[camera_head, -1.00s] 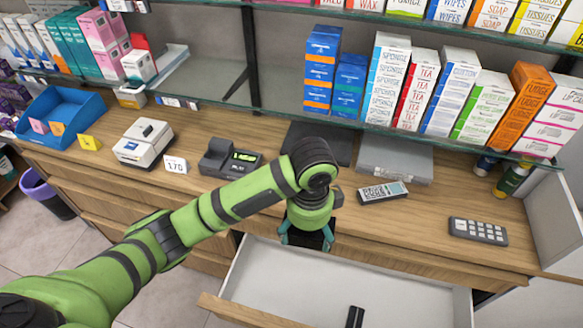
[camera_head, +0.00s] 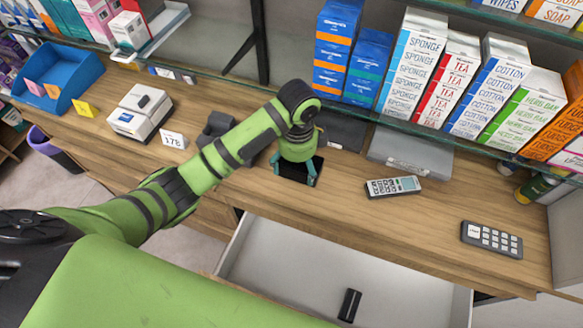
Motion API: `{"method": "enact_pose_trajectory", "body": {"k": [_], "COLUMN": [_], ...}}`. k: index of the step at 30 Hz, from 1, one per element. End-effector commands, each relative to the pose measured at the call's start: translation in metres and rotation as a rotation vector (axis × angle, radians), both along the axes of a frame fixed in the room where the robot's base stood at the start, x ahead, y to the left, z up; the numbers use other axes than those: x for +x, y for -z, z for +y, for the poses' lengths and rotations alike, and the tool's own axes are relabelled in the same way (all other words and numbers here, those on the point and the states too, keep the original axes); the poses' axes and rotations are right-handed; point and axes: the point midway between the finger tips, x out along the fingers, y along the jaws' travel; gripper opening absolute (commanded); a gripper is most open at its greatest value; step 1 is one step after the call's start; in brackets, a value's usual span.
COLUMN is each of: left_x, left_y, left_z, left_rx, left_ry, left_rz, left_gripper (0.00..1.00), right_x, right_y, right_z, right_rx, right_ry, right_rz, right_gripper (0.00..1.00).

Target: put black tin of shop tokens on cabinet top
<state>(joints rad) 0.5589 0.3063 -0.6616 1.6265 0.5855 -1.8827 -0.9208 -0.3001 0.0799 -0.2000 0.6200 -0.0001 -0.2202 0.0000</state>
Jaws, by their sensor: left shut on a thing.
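My left gripper (camera_head: 296,171) points down over the wooden cabinet top (camera_head: 350,217), well back from its front edge. Its teal fingers are shut on a black tin (camera_head: 298,169), which shows as a dark flat shape between them. The gripper body and wrist hide part of the tin. I cannot tell whether the tin touches the wood. My right gripper is not in view.
An open white drawer (camera_head: 290,262) juts out below, with a small black object (camera_head: 349,305) inside. A remote-like handset (camera_head: 393,187), grey keypad (camera_head: 491,238), grey flat case (camera_head: 411,153) and label printer (camera_head: 140,112) stand on the top. A glass shelf of boxes overhangs the back.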

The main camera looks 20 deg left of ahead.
Motion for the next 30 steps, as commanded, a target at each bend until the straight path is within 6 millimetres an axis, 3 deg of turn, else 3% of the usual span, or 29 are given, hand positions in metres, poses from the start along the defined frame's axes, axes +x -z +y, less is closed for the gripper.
{"method": "enact_pose_trajectory", "body": {"k": [6,17,29,30], "left_x": [0.013,0.014,0.014,0.013], "left_y": [0.011,0.050,0.057,0.057], "left_z": [0.018,0.018,0.018,0.018], "left_rx": [-0.001,-0.002,-0.002,-0.001], "left_ry": [0.001,0.001,0.001,0.001], "left_rz": [-0.002,-0.002,-0.003,-0.001], "left_gripper": [0.31,0.31,0.31,1.00], "right_x": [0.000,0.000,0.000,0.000], "right_y": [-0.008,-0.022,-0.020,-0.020], "right_z": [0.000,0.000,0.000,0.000], "right_rx": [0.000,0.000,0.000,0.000], "right_ry": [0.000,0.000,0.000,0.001], "right_rz": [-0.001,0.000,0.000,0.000], "right_gripper": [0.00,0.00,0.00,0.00]}}
